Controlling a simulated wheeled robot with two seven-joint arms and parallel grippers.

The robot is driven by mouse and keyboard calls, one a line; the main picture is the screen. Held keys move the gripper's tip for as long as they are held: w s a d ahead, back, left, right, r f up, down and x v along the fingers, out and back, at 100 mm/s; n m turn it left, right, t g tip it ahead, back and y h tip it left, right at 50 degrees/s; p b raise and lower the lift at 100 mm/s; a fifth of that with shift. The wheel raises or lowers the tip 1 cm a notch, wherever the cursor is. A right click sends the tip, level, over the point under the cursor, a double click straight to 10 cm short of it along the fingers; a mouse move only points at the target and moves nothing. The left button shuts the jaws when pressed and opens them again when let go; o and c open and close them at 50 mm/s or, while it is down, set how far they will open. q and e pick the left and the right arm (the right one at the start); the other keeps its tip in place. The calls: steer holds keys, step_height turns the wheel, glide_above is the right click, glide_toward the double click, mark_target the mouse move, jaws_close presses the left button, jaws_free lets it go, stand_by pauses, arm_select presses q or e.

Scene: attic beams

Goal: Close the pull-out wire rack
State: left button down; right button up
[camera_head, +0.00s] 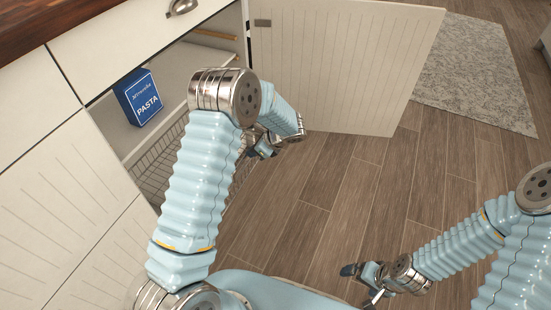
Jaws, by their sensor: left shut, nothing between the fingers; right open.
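The pull-out wire rack (153,170) shows low in the open cabinet on the left, partly hidden behind my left arm. Part of its wire mesh shows to the right of that arm, so it extends out of the cabinet by an amount I cannot tell. My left gripper (262,152) is shut and empty, low by the right side of the rack; whether it touches the rack is not clear. My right gripper (362,284) is open and empty above the floor at the bottom right, well apart from the rack.
The cabinet door (345,60) stands wide open to the right of the opening. A blue pasta box (139,98) stands on the shelf above the rack. A drawer front (130,40) and brown countertop (45,22) are above. Wood floor (320,190) is clear; a grey rug (470,75) lies behind.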

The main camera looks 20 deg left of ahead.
arm_select(q)
steer(key=w+a, duration=0.1)
steer(key=a, duration=1.6)
steer(key=shift+w+a, duration=0.2)
steer(key=shift+a, duration=0.2)
arm_select(e)
steer(key=shift+r, duration=0.15)
arm_select(q)
steer(key=d+f+p+v, duration=0.1)
steer(key=d+v, duration=0.1)
steer(key=v, duration=1.1)
steer(key=shift+d+f+p, duration=0.15)
steer(key=shift+f+p, duration=0.15)
arm_select(e)
steer(key=shift+s+d+r, duration=0.45)
steer(key=shift+r, duration=0.2)
